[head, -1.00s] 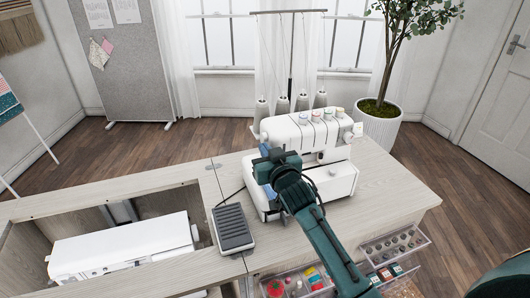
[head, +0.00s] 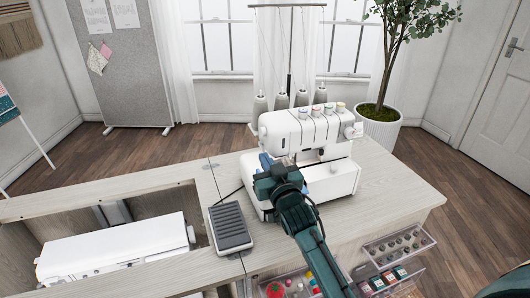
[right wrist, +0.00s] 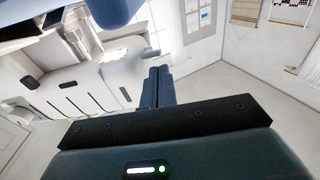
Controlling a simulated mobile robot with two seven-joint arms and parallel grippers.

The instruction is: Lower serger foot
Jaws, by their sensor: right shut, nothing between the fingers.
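The white serger (head: 318,140) stands on the wooden cabinet top, with colored dials along its upper front and thread cones behind it. My right gripper (head: 268,162) is at the left part of its front, by the needle area, and hides the presser foot there. In the right wrist view the fingers (right wrist: 157,78) are together with nothing between them, and the white serger body (right wrist: 85,85) fills the left side. I cannot tell whether the fingers touch the serger. The serger foot and its lever cannot be made out. My left gripper is not in view.
A grey foot pedal (head: 230,227) lies on the cabinet top (head: 400,205) left of the serger. A white sewing machine (head: 115,247) sits in the sunken bay at left. Open clear drawers (head: 398,243) stick out at the front right. The right of the cabinet top is free.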

